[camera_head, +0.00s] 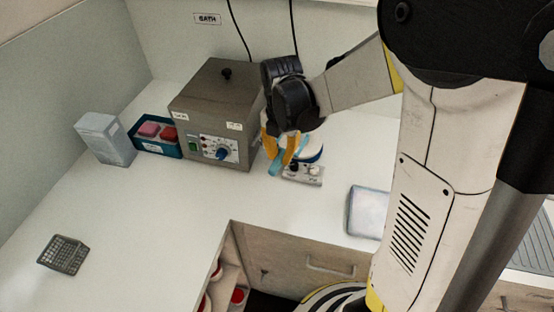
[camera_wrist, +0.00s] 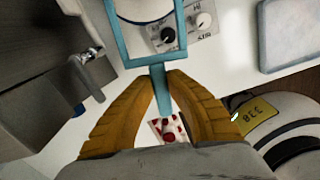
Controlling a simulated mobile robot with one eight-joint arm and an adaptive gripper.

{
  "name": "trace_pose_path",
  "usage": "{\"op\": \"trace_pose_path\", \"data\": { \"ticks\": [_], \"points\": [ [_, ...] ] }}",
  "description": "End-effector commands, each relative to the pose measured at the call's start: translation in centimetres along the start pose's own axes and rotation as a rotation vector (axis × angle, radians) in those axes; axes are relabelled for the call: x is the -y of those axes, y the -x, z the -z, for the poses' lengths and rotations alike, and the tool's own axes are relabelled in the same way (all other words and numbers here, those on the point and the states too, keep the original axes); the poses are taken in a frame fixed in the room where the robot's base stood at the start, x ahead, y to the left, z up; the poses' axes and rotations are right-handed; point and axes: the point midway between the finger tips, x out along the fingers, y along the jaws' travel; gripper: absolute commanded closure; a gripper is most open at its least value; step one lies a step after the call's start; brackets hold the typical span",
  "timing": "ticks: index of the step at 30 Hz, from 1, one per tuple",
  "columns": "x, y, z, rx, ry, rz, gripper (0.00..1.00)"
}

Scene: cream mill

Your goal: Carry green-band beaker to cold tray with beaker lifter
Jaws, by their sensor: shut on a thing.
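My gripper (camera_wrist: 163,88) is shut on the teal handle of the beaker lifter (camera_wrist: 161,82). The lifter's square teal frame extends away from the fingers, above the front of a white stirrer plate with knobs (camera_wrist: 200,22). In the head view, my gripper (camera_head: 279,160) and the teal lifter (camera_head: 275,167) are beside the stirrer (camera_head: 303,174), right of a grey bath. The green-band beaker cannot be made out clearly; a white round form with a blue rim shows by the frame. A pale flat tray (camera_head: 367,212), likely the cold tray, lies to the right near the counter edge.
The grey bath box (camera_head: 215,105) stands close at left of my gripper. Beyond it are a blue bin (camera_head: 155,148) with red and pink items and a pale box (camera_head: 106,140). A dark wire rack (camera_head: 63,255) sits far left.

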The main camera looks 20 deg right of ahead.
Motion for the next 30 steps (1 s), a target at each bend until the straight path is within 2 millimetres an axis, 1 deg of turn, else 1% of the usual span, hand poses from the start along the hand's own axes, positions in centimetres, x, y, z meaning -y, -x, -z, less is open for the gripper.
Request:
{"op": "trace_pose_path", "data": {
  "ticks": [21,30],
  "points": [
    [0.0,0.0,-5.6,0.000,-0.001,0.000,1.00],
    [0.0,0.0,-7.1,0.000,-0.001,0.000,1.00]
  ]
}}
